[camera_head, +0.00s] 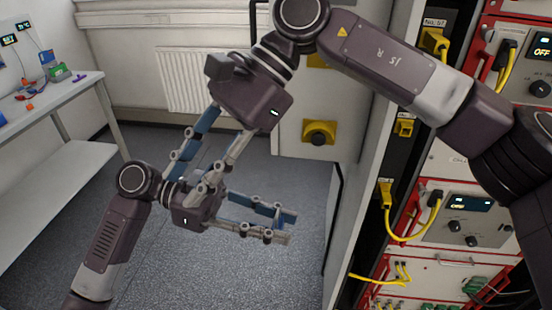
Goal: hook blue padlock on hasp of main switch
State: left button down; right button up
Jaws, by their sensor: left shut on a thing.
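The main switch (320,132) is a yellow and black knob on the pale cabinet at the back; I cannot make out its hasp. My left gripper (288,227), from the lower left, points right, below the switch and apart from it. It is shut on what seems to be the blue padlock, whose outline I cannot separate from the blue finger pads. My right gripper (187,185), from the upper right, points down and left. Its fingers are parted with nothing visible between them, and their tips are close to the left gripper's body or overlap it in view.
A white bench (60,98) with small coloured items stands at the left. A radiator (190,80) is on the back wall. A red-framed equipment rack (455,212) with yellow cables is at the right. The grey floor (250,270) is clear.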

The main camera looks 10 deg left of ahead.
jog(key=w+d+n+t+h, duration=0.1)
jog(key=d+n+t+h, duration=0.25)
jog(key=d, duration=0.35)
jog(key=n+t+h, duration=0.2)
jog(key=h, duration=0.1)
send_near(276, 218)
jog(key=w, duration=0.1)
jog(key=shift+w+a+n, duration=0.1)
jog(key=shift+a+n, duration=0.1)
jog(key=shift+n, duration=0.05)
notch_tip(276, 218, down, 12)
jog(key=shift+r, duration=0.15)
jog(key=shift+c, duration=0.7)
jog(key=shift+a, duration=0.1)
grip_shut()
pick_arm(q)
jog(key=c, duration=1.5)
grip_release()
jog(key=shift+c, duration=0.2)
